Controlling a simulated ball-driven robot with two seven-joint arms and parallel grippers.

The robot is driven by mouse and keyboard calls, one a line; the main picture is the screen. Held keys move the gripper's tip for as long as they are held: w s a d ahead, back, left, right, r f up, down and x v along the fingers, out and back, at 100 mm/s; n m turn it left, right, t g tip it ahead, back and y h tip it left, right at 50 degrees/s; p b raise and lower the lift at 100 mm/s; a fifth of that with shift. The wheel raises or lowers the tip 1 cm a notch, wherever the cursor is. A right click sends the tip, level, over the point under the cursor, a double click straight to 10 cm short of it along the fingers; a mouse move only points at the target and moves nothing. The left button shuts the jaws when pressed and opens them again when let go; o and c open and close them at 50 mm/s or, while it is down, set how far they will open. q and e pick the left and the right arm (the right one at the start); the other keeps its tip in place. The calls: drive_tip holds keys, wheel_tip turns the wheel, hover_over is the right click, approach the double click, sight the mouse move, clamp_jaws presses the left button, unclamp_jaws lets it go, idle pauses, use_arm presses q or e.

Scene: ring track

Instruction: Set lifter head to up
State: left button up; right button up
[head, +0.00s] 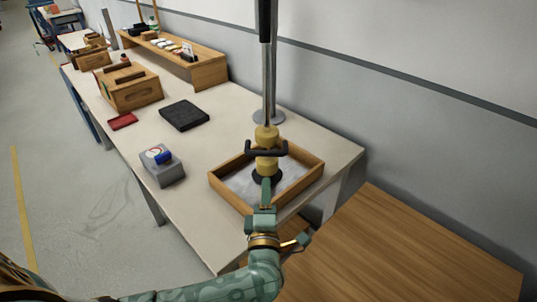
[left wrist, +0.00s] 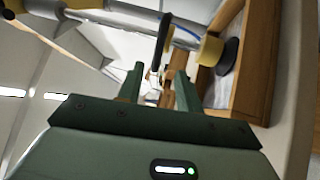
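The lifter head (head: 266,150) is a yellow cylinder with a black crossbar handle (head: 281,149) and a dark round pad at its lower end. It hangs upright from a metal tube, low over a wooden tray (head: 308,177). In the left wrist view the yellow body (left wrist: 211,50) and the black handle (left wrist: 162,42) lie past my fingertips. My left gripper (head: 266,190) is just in front of the lifter head, below the handle in the picture. Its two fingers (left wrist: 160,78) stand apart with nothing clearly held. I cannot tell whether they touch the head. My right gripper is not in view.
The tray's wooden walls surround the pad. A grey box with a blue part (head: 162,165), a black slab (head: 184,115) and a red item (head: 123,121) lie on the white table (head: 215,125). Wooden boxes (head: 130,90) stand farther back. A wooden surface (head: 410,250) is at right.

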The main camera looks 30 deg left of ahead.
sight(268, 151)
use_arm(q)
drive_tip(key=b+x, duration=0.1)
drive_tip(key=x, duration=1.1)
drive_tip(key=shift+w+a+b, duration=0.25)
drive_tip(key=shift+b, duration=0.1)
clamp_jaws()
drive_tip(key=shift+r, duration=0.15)
